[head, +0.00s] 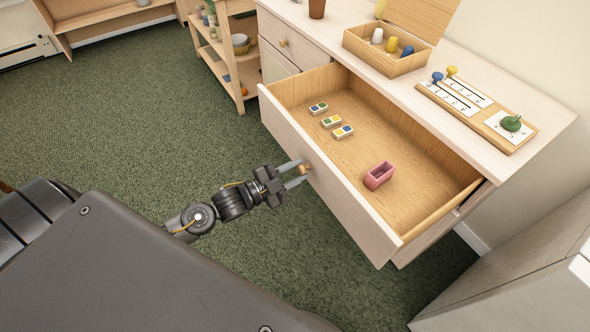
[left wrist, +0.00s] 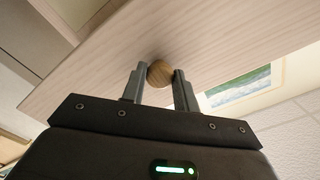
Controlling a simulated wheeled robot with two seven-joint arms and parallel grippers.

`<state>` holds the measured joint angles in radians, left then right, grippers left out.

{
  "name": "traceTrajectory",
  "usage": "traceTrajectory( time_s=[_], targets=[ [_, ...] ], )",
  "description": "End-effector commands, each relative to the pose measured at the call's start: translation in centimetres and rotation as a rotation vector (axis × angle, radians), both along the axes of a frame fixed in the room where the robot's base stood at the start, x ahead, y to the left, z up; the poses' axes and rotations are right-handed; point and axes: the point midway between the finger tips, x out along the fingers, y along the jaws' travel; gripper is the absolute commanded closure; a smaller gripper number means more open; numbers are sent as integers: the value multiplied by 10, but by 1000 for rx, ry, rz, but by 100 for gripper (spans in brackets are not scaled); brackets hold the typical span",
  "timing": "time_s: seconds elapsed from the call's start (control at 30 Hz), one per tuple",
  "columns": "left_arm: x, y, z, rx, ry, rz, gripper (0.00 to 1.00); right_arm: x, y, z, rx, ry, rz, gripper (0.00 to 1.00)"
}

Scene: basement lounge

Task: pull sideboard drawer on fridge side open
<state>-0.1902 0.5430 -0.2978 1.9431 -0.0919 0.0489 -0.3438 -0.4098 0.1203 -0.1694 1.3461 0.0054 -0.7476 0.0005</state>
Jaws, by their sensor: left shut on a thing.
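The sideboard (head: 470,128) stands along the wall, and its drawer (head: 330,188) nearest the pale cabinet is pulled well out. Inside lie several small dotted blocks (head: 331,122) and a pink open box (head: 379,175). My left gripper (head: 300,172) is at the drawer front, shut on its round wooden knob (head: 306,168). The left wrist view shows the knob (left wrist: 160,73) between the two fingers (left wrist: 158,85). My right gripper is in neither view.
On the sideboard top are an open wooden box (head: 385,62) with coloured pegs and a board (head: 475,110) with cards. A wooden shelf cart (head: 232,60) stands beyond the sideboard. A pale cabinet (head: 520,290) is at lower right. Green carpet (head: 140,120) lies clear in front.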

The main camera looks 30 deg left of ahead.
Motion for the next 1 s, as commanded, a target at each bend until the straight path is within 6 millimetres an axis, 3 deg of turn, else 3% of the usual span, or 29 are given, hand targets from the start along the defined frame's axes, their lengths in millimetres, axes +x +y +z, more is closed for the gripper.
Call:
traceTrajectory(
  time_s=[0.03,0.2,0.57,1.0],
  targets=[
    [-2,1,-3,3,7,1,66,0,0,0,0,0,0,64],
    [-1,0,-2,2,5,-1,48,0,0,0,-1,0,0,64],
    [-7,4,-3,3,7,0,48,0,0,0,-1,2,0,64],
    [-76,45,-3,4,8,-2,48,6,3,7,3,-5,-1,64]
  ],
)
